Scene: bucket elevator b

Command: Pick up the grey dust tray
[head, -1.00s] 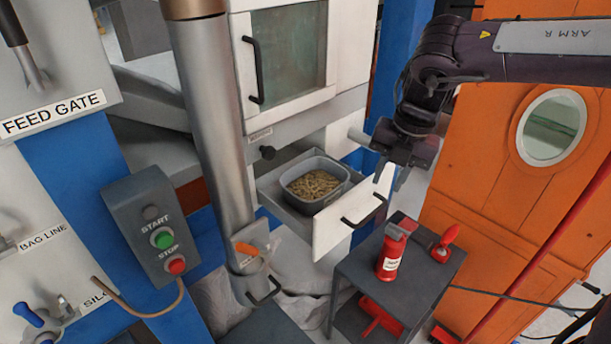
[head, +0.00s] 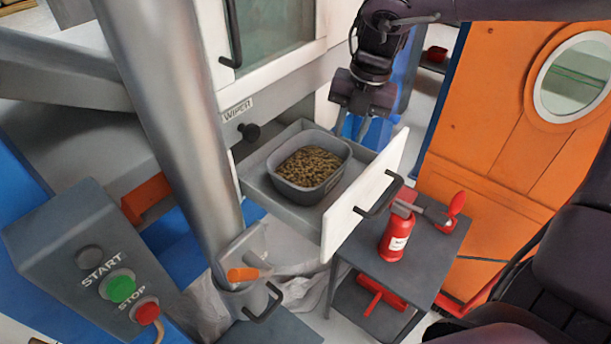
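The grey dust tray (head: 322,191) is a rounded tub filled with brown pellet-like material. It sits upright inside the pulled-out drawer (head: 344,232), which has a white front and a black handle. My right gripper (head: 351,128) hangs from the top, pointing down, just beyond the tray's far right rim. Its two fingers are apart with nothing visible between them. It appears above the drawer's far right edge; whether it touches anything cannot be told. My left gripper is not in view.
A silver pipe (head: 168,120) stands left of the drawer. The START/STOP box (head: 62,262) is at lower left. A dark side table (head: 428,262) with a red bottle (head: 396,237) stands right of the drawer front. An orange door (head: 500,150) is behind.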

